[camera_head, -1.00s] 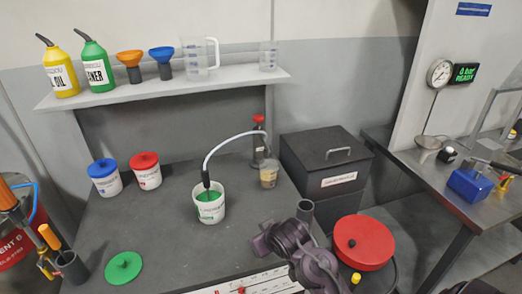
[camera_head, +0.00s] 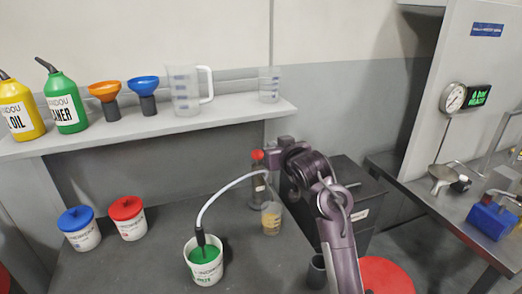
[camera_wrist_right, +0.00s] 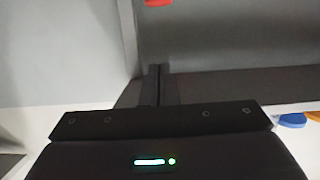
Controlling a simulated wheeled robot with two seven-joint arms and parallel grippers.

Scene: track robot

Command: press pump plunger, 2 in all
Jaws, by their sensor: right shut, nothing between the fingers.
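The pump (camera_head: 258,185) stands upright at the back of the bench, with a red plunger knob (camera_head: 257,155) on top. A pale hose arches from it into a white bucket of green liquid (camera_head: 204,262). My right gripper (camera_head: 272,157) is beside the knob, just right of it in the head view; contact cannot be told. In the right wrist view the dark fingers (camera_wrist_right: 158,85) are shut and empty. A red piece (camera_wrist_right: 158,3) shows at that view's top edge, apart from the fingers in the picture. My left gripper is not in view.
A clear cup (camera_head: 271,218) with brownish contents stands in front of the pump. A black box (camera_head: 365,190) is to the right, partly behind my arm. Blue-lidded (camera_head: 80,230) and red-lidded (camera_head: 128,217) buckets are left. A shelf (camera_head: 215,122) with bottles, funnels and jugs runs above.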

